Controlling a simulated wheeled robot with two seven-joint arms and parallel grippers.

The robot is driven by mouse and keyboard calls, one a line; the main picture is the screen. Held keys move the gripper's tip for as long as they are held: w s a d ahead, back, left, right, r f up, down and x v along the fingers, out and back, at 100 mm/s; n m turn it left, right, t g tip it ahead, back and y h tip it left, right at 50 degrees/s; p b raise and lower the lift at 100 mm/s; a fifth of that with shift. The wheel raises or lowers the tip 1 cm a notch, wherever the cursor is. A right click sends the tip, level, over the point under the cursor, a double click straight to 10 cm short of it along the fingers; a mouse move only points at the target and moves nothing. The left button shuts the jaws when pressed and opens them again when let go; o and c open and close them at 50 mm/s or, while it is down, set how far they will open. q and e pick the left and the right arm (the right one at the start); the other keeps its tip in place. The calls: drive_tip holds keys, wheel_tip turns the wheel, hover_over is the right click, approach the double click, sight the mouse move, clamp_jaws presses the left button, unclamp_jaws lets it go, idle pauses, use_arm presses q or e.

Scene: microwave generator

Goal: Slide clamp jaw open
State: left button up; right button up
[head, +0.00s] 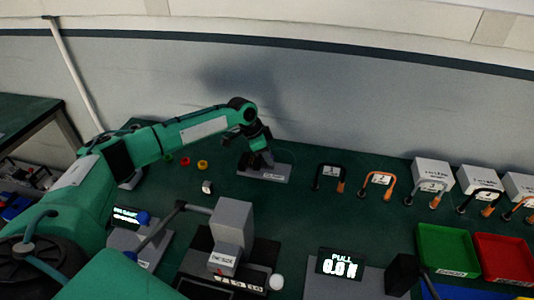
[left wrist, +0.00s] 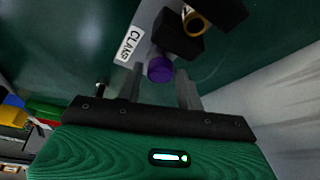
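The clamp is a grey base plate (head: 263,174) with dark jaw blocks (head: 262,158) on it, at the back middle of the bench in the head view. The left wrist view shows its CLAMP label (left wrist: 130,46), black blocks (left wrist: 180,38), a gold ring (left wrist: 195,23) and a purple knob (left wrist: 159,69). My left gripper (head: 260,147) is just above the clamp, partly covering it. In the left wrist view its two grey fingers (left wrist: 158,82) are apart, with the knob showing between their tips. Contact cannot be told. My right gripper is not in view.
Labelled cable loops (head: 330,177) stand to the right of the clamp. Green (head: 447,250) and red (head: 507,258) trays are at front right. A PULL display (head: 340,265) and a grey block device (head: 232,225) stand in front. Small rings (head: 202,165) lie left.

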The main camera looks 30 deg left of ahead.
use_arm(q)
clamp_jaws()
drive_tip(key=shift+w+d+r, duration=0.1)
drive_tip(key=shift+d, duration=0.2)
drive_tip(key=d, duration=0.1)
drive_tip(key=w+d+p, duration=0.1)
drive_tip(key=d, duration=0.1)
drive_tip(key=shift+d, duration=0.2)
drive_tip(key=shift+s, duration=0.1)
drive_tip(key=shift+o, duration=0.6)
unclamp_jaws()
drive_tip(key=shift+o, duration=1.3)
drive_tip(key=shift+d, duration=0.15)
